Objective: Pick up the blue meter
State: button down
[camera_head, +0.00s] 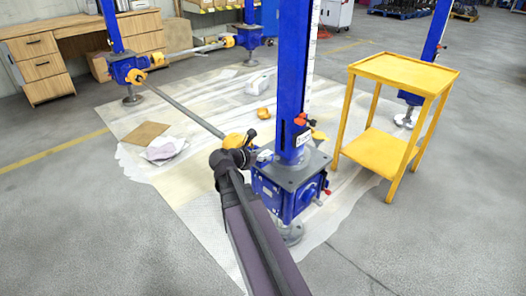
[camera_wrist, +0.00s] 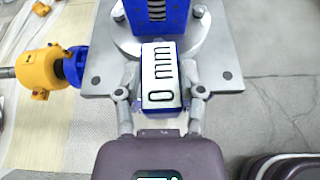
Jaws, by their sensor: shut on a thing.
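The blue meter (camera_wrist: 160,80) is a small blue block with a white face marked with a 0 and black strokes. In the wrist view it sits between the two fingers of my gripper (camera_wrist: 160,88), which is shut on it. It is in front of the blue column (camera_wrist: 175,18) and over the grey plate (camera_wrist: 218,68) of the screw jack. In the head view my gripper (camera_head: 262,156) is at the left side of the near jack, just above its blue gearbox (camera_head: 285,194). The meter is hard to make out there.
A yellow shaft coupling (camera_wrist: 40,68) is left of the plate, with a rod (camera_head: 190,112) running to another jack (camera_head: 128,68). A yellow cart (camera_head: 405,72) stands close on the right. Cardboard and papers lie on the floor sheet (camera_head: 190,185). Open floor lies in front.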

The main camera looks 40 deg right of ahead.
aim_at(263, 156)
jog(key=shift+s, duration=0.1)
dwell(0.6)
notch_tip(263, 156, up, 6)
jog(key=p, duration=0.6)
jog(key=shift+r, duration=0.25)
jog(key=shift+f, duration=0.1)
